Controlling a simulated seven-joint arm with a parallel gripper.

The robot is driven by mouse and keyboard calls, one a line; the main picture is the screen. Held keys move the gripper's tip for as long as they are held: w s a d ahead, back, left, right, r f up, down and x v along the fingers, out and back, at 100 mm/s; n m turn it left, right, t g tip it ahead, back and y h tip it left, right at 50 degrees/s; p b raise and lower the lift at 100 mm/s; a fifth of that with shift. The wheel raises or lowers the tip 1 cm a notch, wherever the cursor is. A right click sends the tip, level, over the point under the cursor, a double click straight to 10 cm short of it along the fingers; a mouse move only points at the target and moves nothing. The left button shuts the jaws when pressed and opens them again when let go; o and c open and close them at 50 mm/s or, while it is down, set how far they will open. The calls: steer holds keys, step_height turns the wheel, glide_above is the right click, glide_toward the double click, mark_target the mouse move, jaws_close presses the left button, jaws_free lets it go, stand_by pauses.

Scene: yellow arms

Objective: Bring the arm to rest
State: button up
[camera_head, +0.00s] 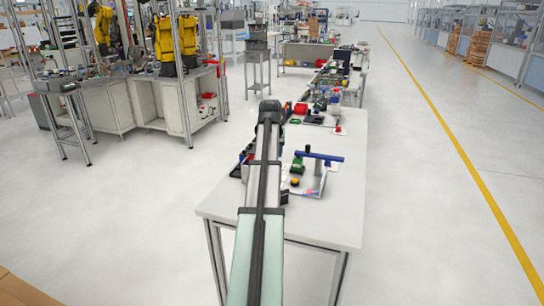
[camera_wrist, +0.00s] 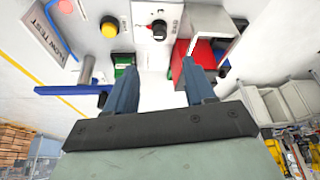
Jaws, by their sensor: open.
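My gripper (camera_wrist: 160,72) shows in the wrist view as two blue-grey fingers set well apart. It is open, and nothing is between the fingers. Beyond the fingertips is a white panel with a yellow button (camera_wrist: 109,27) and a black knob (camera_wrist: 158,29). A red block (camera_wrist: 200,54) lies just beyond the right finger; I cannot tell whether they touch. In the head view my arm reaches forward over the near table (camera_head: 340,195), and my gripper is hidden behind it.
On the table, right of my arm, a blue bar (camera_head: 319,156) stands near a green part (camera_head: 298,163); the bar also shows in the wrist view (camera_wrist: 70,90). More equipment lines the table's far end. A workstation with yellow arms (camera_head: 166,42) stands left. The floor at right is clear.

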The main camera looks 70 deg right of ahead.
steer(key=shift+a, duration=0.15)
stand_by(0.5)
